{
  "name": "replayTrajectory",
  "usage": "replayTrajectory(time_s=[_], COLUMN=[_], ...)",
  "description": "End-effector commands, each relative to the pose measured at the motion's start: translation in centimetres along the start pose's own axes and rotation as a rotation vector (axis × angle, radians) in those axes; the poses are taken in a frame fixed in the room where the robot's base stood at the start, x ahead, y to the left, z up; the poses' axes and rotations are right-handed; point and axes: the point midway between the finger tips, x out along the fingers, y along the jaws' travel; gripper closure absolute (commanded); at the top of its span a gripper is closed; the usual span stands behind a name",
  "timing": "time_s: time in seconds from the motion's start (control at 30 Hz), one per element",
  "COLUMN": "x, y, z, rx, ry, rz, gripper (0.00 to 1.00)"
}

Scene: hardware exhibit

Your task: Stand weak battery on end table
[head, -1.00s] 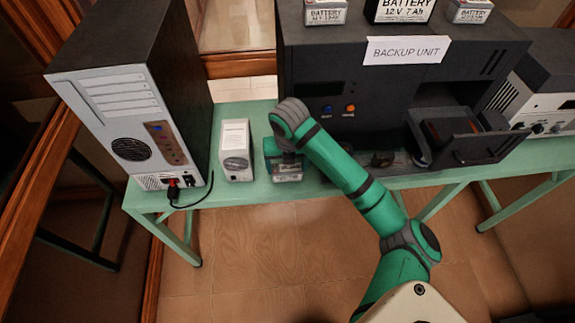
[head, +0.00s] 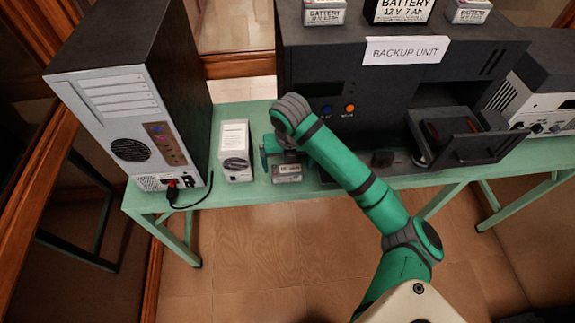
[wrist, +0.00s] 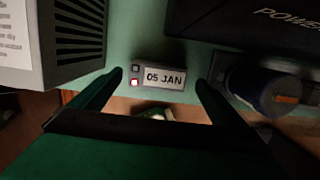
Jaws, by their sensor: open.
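A small grey battery (head: 287,173) stands on the green bench (head: 215,196), and the wrist view shows its top with a "05 JAN" label (wrist: 164,79) and a small red patch at its left. Which battery is the weak one is not marked. My gripper (wrist: 159,80) is open, with a finger on each side of that battery and gaps showing between. In the head view my gripper (head: 281,153) is partly hidden by my arm. Three more batteries stand on the backup unit: left (head: 325,11), middle (head: 402,10), right (head: 468,10). I cannot identify an end table.
A white box (head: 236,150) stands just left of the battery, with a computer tower (head: 125,120) and its cable beyond. The backup unit (head: 305,60) is behind and right, its drawer (head: 470,148) pulled out. A dark cylinder (wrist: 268,96) is near my right finger.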

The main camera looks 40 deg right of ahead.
Motion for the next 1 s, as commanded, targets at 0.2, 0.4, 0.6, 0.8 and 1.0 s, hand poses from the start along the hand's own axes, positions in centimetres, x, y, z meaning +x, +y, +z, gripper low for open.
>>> replayTrajectory(time_s=[0.2,0.4,0.6,0.8,1.0], x=[-4.6,-8.2,-9.8,-10.2,-10.1], y=[0.6,0.2,0.0,0.0,0.0], z=[0.1,0.0,0.0,0.0,0.0], rx=[-0.013,-0.007,-0.002,0.0,-0.001], ry=[-0.005,-0.003,-0.002,-0.001,-0.001], rz=[0.001,-0.001,-0.001,0.001,0.001], gripper=[0.05,0.05,0.05,0.05,0.05])
